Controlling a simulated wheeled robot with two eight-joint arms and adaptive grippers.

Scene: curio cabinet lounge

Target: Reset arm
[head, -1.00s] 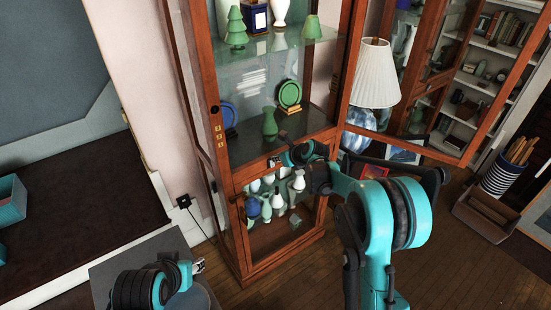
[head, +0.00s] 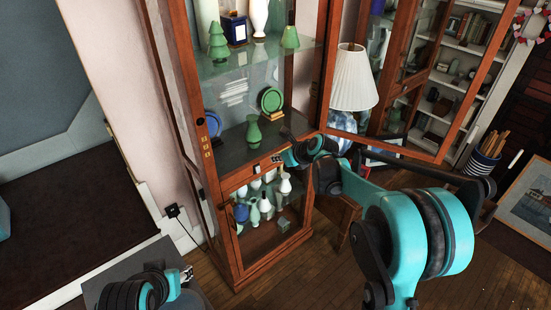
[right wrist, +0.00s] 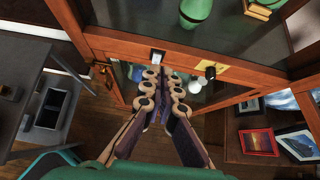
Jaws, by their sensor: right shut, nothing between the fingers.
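My right arm reaches across to the front of the wooden curio cabinet (head: 222,244). My right gripper (head: 277,159) is at the cabinet's middle rail, between the upper glass section and the lower one. In the right wrist view the right gripper's fingers (right wrist: 166,76) are together and empty, pointing at the rail, with a small white plate and a brass plate near them. Whether they touch the rail I cannot tell. My left gripper (head: 187,274) is low at the left, away from the cabinet; its jaws are too small to read.
A glazed cabinet door (head: 379,150) stands open to the right, beside a lamp with a white shade (head: 354,78). A green vase (head: 253,132) and a green plate (head: 271,101) stand inside. Framed pictures (right wrist: 258,142) are right of the gripper. Wooden floor shows at lower right.

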